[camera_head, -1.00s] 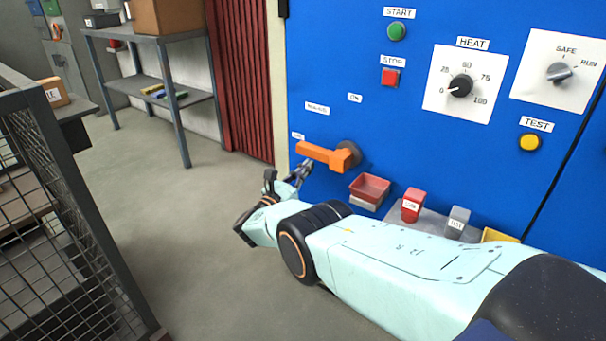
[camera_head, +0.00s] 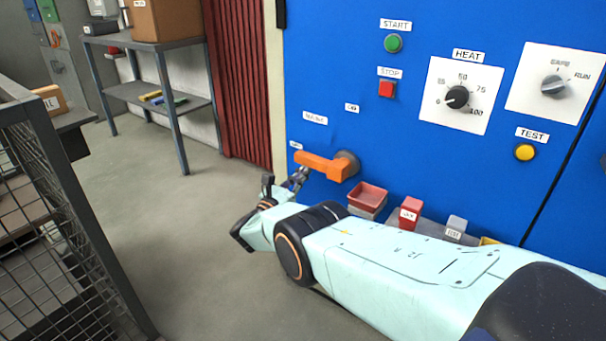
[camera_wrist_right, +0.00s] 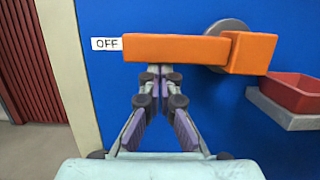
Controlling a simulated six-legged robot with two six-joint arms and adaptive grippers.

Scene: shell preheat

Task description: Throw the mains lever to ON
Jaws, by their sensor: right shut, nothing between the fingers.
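The orange mains lever (camera_head: 322,165) sticks out to the left from its round grey hub (camera_head: 348,161) on the blue panel. In the right wrist view the lever (camera_wrist_right: 175,48) lies level, its free end beside the OFF label (camera_wrist_right: 106,44). The ON label (camera_head: 352,108) is higher on the panel. My right gripper (camera_head: 303,172) is just below the lever's free half. In the wrist view its fingers (camera_wrist_right: 154,70) are shut and empty, with the tips at the lever's lower edge. I cannot tell whether they touch it. My left gripper is not in view.
A red bin (camera_head: 368,196) sits on a ledge right of the lever. Red (camera_head: 410,212) and grey (camera_head: 455,227) blocks stand further right. The start (camera_head: 393,43) and stop (camera_head: 387,88) buttons are above. A mesh cage (camera_head: 60,230) is at left; open floor lies between.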

